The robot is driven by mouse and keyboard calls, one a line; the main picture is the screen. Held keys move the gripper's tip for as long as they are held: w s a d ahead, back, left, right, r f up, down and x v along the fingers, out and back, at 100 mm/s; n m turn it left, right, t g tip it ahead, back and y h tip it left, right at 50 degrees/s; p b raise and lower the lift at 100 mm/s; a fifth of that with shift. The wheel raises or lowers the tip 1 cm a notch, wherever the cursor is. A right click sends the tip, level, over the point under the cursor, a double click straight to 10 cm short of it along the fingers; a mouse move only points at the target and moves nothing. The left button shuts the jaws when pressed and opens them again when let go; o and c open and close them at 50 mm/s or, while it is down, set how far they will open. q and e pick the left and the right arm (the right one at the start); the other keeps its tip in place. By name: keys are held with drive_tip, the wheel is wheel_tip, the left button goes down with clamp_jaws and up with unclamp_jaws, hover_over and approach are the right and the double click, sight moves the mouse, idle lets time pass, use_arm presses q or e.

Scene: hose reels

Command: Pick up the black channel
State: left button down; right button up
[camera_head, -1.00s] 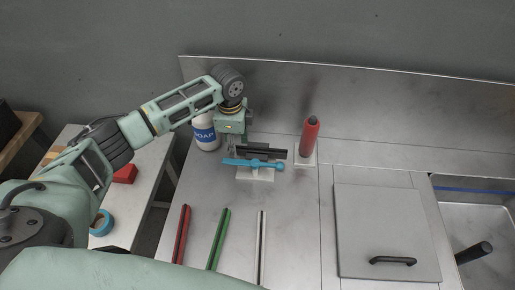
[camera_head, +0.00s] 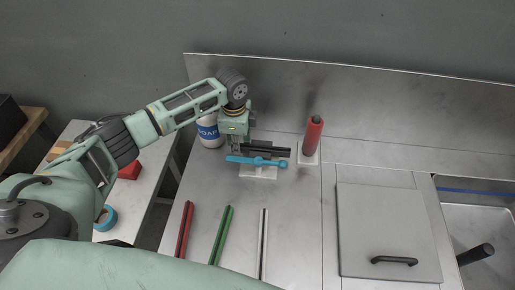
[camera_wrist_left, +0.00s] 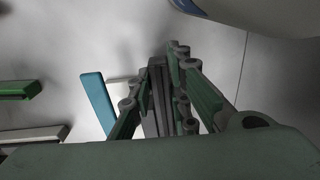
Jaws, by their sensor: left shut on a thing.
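The black channel (camera_head: 268,150) is a short dark bar near the back of the steel counter, behind a blue tool (camera_head: 257,161) with a round end. My left gripper (camera_head: 239,148) points down at the channel's left end and is shut on it. In the left wrist view the channel (camera_wrist_left: 158,92) sits between the two fingers of the left gripper (camera_wrist_left: 160,108). I cannot tell whether the channel is clear of the counter. My right gripper is not in view.
A white soap bottle (camera_head: 208,131) stands close to the left of my left gripper. A red bottle (camera_head: 313,136) stands on a pale pad to the right. Red (camera_head: 185,229), green (camera_head: 221,234) and white (camera_head: 264,243) channels lie in front. A steel wall runs behind.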

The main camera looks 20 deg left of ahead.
use_arm(q)
wheel_tip(320, 180, up, 17)
drive_tip(key=p, duration=0.6)
drive_tip(key=shift+p, duration=0.3)
idle(0.4)
